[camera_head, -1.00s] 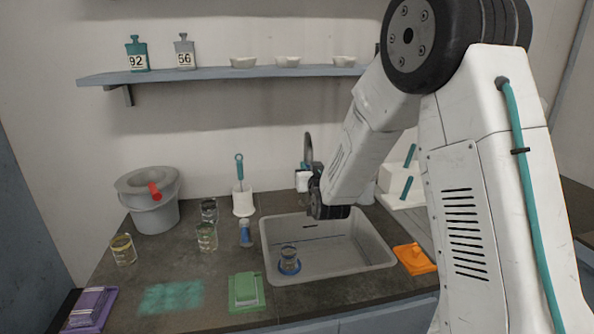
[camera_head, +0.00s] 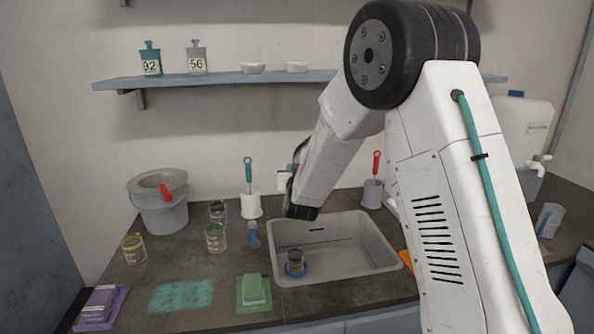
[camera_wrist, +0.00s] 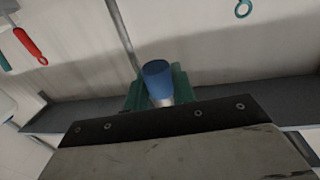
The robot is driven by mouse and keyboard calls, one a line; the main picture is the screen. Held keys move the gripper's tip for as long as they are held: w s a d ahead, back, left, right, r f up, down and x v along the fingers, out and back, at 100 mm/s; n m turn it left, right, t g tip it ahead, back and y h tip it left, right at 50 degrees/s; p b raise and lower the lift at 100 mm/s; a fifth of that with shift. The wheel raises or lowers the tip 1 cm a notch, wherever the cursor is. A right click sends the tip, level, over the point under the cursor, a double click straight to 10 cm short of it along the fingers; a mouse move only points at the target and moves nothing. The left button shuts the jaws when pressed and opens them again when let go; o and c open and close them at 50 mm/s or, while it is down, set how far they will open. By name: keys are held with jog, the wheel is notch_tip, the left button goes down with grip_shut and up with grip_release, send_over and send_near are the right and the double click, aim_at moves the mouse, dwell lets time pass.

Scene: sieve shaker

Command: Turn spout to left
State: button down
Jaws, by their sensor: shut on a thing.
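In the wrist view my gripper (camera_wrist: 157,90) has its teal fingers closed on both sides of a blue cylinder with a pale metal lower end, which looks like the end of the spout (camera_wrist: 157,72). In the head view my dark wrist is above the left back corner of the sink (camera_head: 388,265). My arm hides the tap and most of the gripper there, so the spout's full direction cannot be seen.
A blue-based beaker (camera_head: 295,260) stands in the sink. Brush holders stand behind the sink, one with a red-handled brush (camera_head: 376,163).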

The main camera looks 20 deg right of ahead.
jog(key=shift+w+a+r, duration=0.1)
jog(key=shift+a, duration=0.05)
jog(key=c, duration=1.2)
grip_release()
jog(key=shift+a, duration=0.1)
jog(key=shift+s, duration=0.3)
jog(key=v, duration=0.7)
jog(key=shift+s, duration=0.1)
